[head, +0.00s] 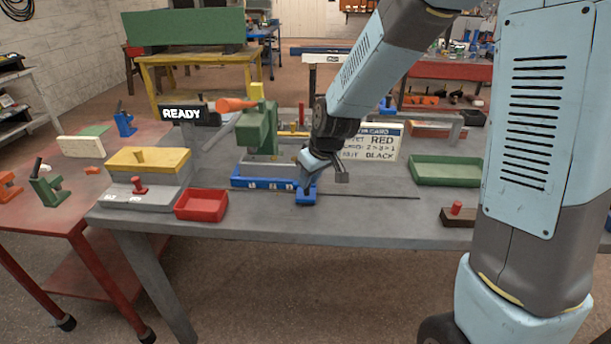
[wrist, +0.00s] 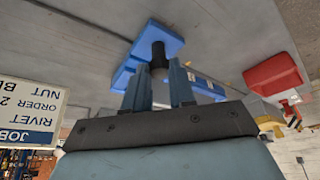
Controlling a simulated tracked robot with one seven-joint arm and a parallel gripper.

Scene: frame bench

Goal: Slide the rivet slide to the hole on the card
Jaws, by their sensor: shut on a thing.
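The rivet slide is a blue bar (head: 263,183) with small white labels, too small to read, under the green press (head: 258,130). Its blue end block (head: 305,199) lies at the bar's right end. In the wrist view this block (wrist: 172,38) carries a dark round knob (wrist: 158,50). My gripper (head: 306,186) points down at the block; in the wrist view its fingers (wrist: 160,70) are shut on the knob. The job card (head: 385,140) stands behind, partly hidden by my arm. It shows RED, 2 > 3 > 1 and BLACK; the wrist view adds RIVET, ORDER and NUT.
A thin dark rail (head: 375,196) runs right from the block along clear bench. A red tray (head: 201,204) stands left of the slide, by a grey box with a yellow top (head: 148,160). A green tray (head: 445,169) lies right. A READY sign (head: 187,114) stands behind.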

